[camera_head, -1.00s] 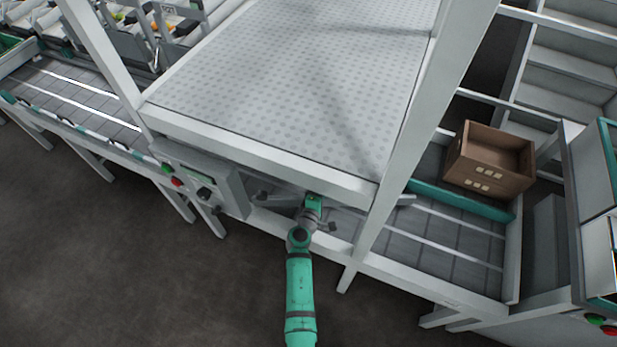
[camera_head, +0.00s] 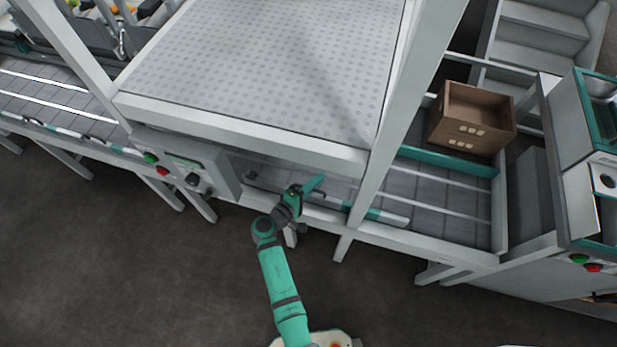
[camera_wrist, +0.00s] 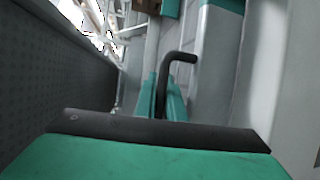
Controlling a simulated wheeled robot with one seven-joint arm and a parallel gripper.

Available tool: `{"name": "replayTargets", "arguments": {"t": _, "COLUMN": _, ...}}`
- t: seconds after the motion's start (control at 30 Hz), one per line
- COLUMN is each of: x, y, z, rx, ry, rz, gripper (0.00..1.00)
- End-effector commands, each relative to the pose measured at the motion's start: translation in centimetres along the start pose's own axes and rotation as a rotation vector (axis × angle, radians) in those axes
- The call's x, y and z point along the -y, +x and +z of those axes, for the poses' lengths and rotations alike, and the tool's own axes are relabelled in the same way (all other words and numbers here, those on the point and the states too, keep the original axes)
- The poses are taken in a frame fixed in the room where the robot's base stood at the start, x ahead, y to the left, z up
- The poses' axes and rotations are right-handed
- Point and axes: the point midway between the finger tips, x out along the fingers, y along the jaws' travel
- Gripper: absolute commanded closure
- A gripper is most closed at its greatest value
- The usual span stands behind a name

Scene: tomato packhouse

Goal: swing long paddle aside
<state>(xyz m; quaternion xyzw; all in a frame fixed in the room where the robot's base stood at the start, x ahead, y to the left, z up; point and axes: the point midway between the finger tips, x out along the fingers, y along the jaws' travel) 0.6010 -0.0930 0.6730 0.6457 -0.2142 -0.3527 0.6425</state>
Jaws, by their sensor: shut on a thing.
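The long paddle (camera_head: 395,218) is a slim pale bar with teal parts. In the head view it lies low along the front rail of the conveyor, partly behind the frame post. My gripper (camera_head: 314,184) is at the paddle's left end, under the perforated top. In the wrist view my gripper (camera_wrist: 163,102) has its teal fingers shut around a black bent handle (camera_wrist: 182,57). A pale bar stretches away beyond it. The exact contact is partly hidden by the gripper's own body.
A brown crate (camera_head: 470,118) stands on the conveyor bed (camera_head: 440,195) at right. A control box (camera_head: 185,165) with green and red buttons is left of my gripper. A white post (camera_head: 400,120) and the perforated top (camera_head: 260,65) hem in the space. The floor in front is clear.

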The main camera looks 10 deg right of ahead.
Motion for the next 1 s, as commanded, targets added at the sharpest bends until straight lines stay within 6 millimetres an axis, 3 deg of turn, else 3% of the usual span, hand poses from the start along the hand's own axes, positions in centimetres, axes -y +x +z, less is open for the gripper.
{"name": "replayTargets", "arguments": {"t": 0.43, "x": 0.2, "y": -0.2, "z": 0.5, "rx": 0.015, "ry": 0.001, "rz": -0.003, "gripper": 1.0}}
{"name": "replayTargets", "arguments": {"t": 0.47, "x": 0.2, "y": -0.2, "z": 0.5, "rx": 0.015, "ry": 0.001, "rz": -0.003, "gripper": 0.86}}
{"name": "replayTargets", "arguments": {"t": 0.5, "x": 0.3, "y": -0.2, "z": 0.5, "rx": 0.014, "ry": 0.0, "rz": -0.003, "gripper": 0.83}}
{"name": "replayTargets", "arguments": {"t": 0.83, "x": 0.1, "y": -0.4, "z": 0.3, "rx": 0.012, "ry": 0.001, "rz": -0.002, "gripper": 0.83}}
{"name": "replayTargets", "arguments": {"t": 1.0, "x": 0.1, "y": -2.2, "z": 0.2, "rx": 0.009, "ry": 0.001, "rz": -0.002, "gripper": 0.83}}
